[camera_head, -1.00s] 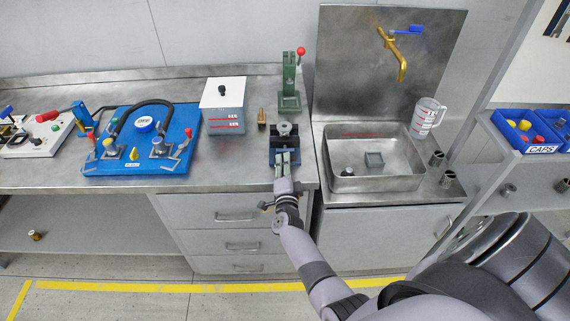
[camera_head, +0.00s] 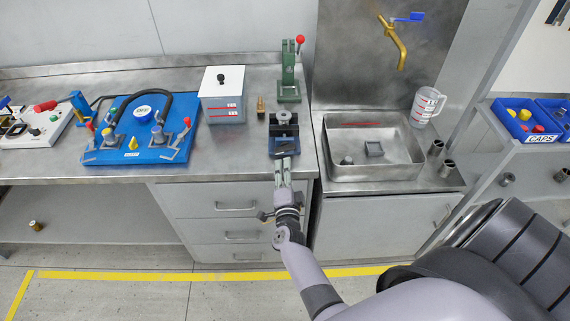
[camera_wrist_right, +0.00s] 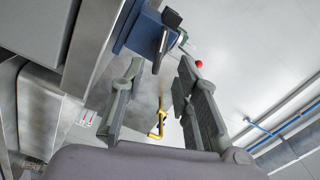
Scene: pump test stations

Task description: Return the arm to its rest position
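My right arm comes up from the bottom of the head view. My right gripper (camera_head: 284,166) is in front of the dark blue vise (camera_head: 284,133) near the bench's front edge. In the right wrist view the gripper (camera_wrist_right: 160,72) has its two fingers wide apart, with nothing between them. The blue vise (camera_wrist_right: 140,32) shows beyond the fingertips, apart from them. A round grey metal part (camera_head: 283,115) sits at the top of the vise. My left gripper is not in view.
A blue pump board (camera_head: 105,158), white-lidded box (camera_head: 222,110), brass fitting (camera_head: 261,106) and green press (camera_head: 289,80) stand on the steel bench. Right are a sink (camera_head: 345,172), brass tap (camera_head: 400,52), measuring jug (camera_head: 425,108) and blue caps bin (camera_head: 522,132). Floor space in front is clear.

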